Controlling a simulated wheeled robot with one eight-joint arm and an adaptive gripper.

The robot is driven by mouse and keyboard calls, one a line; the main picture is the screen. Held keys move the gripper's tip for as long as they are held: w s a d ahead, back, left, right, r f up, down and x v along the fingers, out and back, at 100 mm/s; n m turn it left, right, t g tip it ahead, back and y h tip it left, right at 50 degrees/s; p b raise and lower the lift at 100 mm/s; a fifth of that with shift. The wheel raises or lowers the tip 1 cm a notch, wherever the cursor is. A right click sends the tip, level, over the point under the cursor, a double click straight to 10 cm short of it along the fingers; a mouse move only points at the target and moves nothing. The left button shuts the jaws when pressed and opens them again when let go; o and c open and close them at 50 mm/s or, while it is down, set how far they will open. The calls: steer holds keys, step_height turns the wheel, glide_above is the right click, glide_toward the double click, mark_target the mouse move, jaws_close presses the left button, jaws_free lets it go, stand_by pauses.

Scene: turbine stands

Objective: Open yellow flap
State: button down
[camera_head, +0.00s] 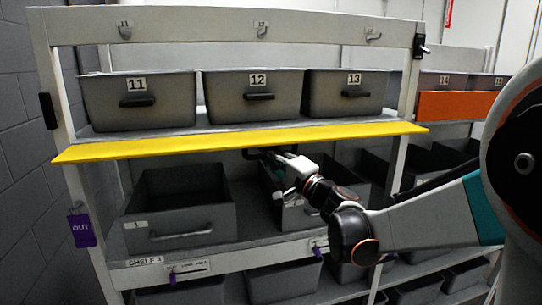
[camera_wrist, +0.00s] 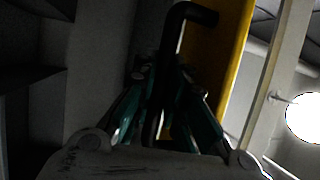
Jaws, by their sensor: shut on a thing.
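The yellow flap (camera_head: 190,146) runs across the full width of the shelf unit in the head view, below the upper row of bins. It stands out towards me, lifted to about level. In the wrist view the yellow flap (camera_wrist: 228,75) is a steep band right of centre. Its black handle (camera_head: 256,153) hangs under the flap's middle and also shows in the wrist view (camera_wrist: 178,25). My gripper (camera_head: 281,164) is under the flap, with its teal fingers (camera_wrist: 167,85) shut on the handle. The fingertips are dark and partly hidden.
Grey bins 11 (camera_head: 140,112), 12 (camera_head: 255,104) and 13 (camera_head: 345,101) stand above the flap. An open grey bin (camera_head: 180,222) sits on the shelf below, left of my arm. An orange flap (camera_head: 455,104) is at the right. A shelf post (camera_head: 397,172) stands behind my forearm.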

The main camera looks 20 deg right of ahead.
steer(key=shift+s+r+m+g+h+p, duration=0.25)
steer(key=shift+r+g+p, duration=0.25)
steer(key=shift+p, duration=0.3)
steer(key=shift+s+r+m+g+h+p, duration=0.2)
steer(key=shift+r+g+p, duration=0.25)
steer(key=shift+p, duration=0.35)
steer(key=shift+r, duration=0.3)
steer(key=c, duration=1.9)
jaws_free()
